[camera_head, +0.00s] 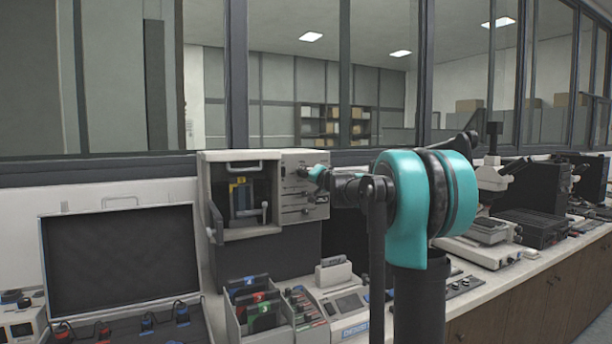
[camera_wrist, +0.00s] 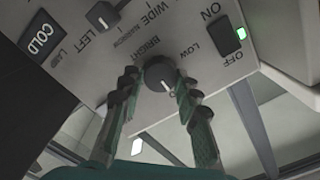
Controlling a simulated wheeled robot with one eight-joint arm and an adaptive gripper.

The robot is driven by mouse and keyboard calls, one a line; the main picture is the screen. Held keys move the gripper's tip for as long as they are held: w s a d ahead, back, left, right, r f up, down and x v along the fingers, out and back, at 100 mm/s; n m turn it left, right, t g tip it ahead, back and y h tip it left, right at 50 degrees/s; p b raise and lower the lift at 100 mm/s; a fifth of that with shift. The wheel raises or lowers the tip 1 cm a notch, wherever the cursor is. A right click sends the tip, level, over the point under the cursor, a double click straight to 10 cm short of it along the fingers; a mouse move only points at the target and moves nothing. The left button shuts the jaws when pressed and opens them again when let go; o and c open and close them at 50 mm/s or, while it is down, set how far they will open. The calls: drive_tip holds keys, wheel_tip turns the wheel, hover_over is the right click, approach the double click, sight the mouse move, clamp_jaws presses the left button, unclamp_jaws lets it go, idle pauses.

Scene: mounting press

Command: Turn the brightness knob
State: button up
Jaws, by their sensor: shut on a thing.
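The brightness knob (camera_wrist: 161,75) is a round black dial with a white pointer mark on the panel, with BRIGHT and LOW printed around it. In the wrist view my gripper (camera_wrist: 158,84) has one ridged finger on each side of the knob and is shut on it. In the head view my gripper (camera_head: 316,173) is at the front panel (camera_head: 296,205) of the beige mounting press (camera_head: 232,160).
An ON/OFF switch (camera_wrist: 223,33) with a green light sits to the right. An open black case (camera_head: 120,258) and colored-tab bins (camera_head: 255,310) stand nearby.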

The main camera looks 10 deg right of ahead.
drive_tip(key=shift+f+m, duration=0.15)
drive_tip(key=shift+m, duration=7.65)
drive_tip(key=o, duration=1.2)
drive_tip(key=shift+c, duration=0.2)
